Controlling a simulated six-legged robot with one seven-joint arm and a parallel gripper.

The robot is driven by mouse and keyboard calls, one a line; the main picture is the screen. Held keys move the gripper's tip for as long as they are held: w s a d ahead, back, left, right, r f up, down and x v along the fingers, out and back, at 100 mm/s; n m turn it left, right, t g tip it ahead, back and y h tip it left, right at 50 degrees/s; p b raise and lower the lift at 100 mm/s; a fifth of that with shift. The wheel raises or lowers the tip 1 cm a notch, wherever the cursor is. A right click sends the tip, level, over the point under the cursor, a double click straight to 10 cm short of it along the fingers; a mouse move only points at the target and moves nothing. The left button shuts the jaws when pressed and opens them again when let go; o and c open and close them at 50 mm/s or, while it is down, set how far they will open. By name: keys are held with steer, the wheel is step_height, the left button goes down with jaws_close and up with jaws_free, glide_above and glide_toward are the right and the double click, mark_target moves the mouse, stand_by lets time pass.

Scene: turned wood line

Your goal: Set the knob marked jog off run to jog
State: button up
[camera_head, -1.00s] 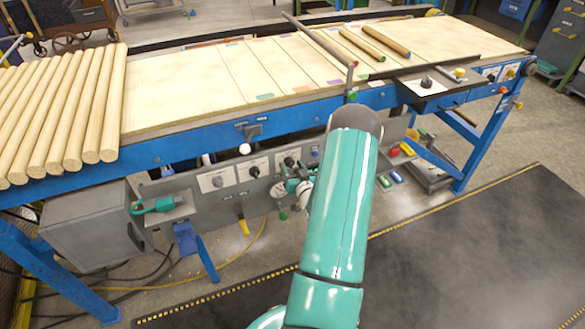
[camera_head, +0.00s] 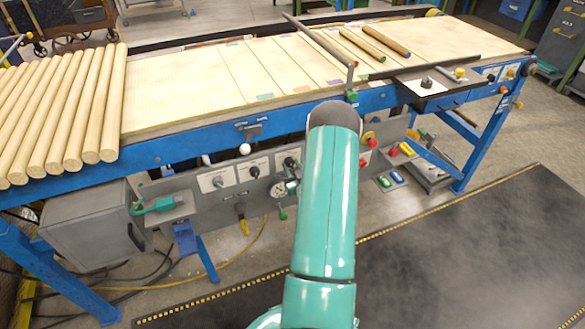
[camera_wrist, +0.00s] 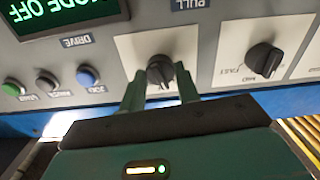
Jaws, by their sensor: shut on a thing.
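In the wrist view a black rotary knob (camera_wrist: 159,70) sits on a pale square plate on a grey panel. My gripper (camera_wrist: 160,90) has its two green fingers on either side of this knob and is shut on it. The markings around the knob are mostly hidden by the fingers, so I cannot read its setting there. A green-lit display (camera_wrist: 65,12) at the upper left reads "MODE OFF", partly cut off. In the head view my teal arm hides the gripper and the knob it holds.
A second black knob (camera_wrist: 264,60) is to the right in the wrist view. A blue button (camera_wrist: 88,75), a dark button (camera_wrist: 46,82) and a green button (camera_wrist: 13,87) are at left. The blue-framed conveyor (camera_head: 200,140) carries wooden rods (camera_head: 60,110); a dark mat (camera_head: 450,260) covers the floor.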

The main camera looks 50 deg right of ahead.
steer(key=n, duration=0.5)
stand_by(0.7)
steer(key=o, duration=1)
steer(key=shift+s, duration=0.1)
steer(key=v, duration=1.3)
steer(key=shift+s+a, duration=0.2)
steer(key=shift+s, duration=0.1)
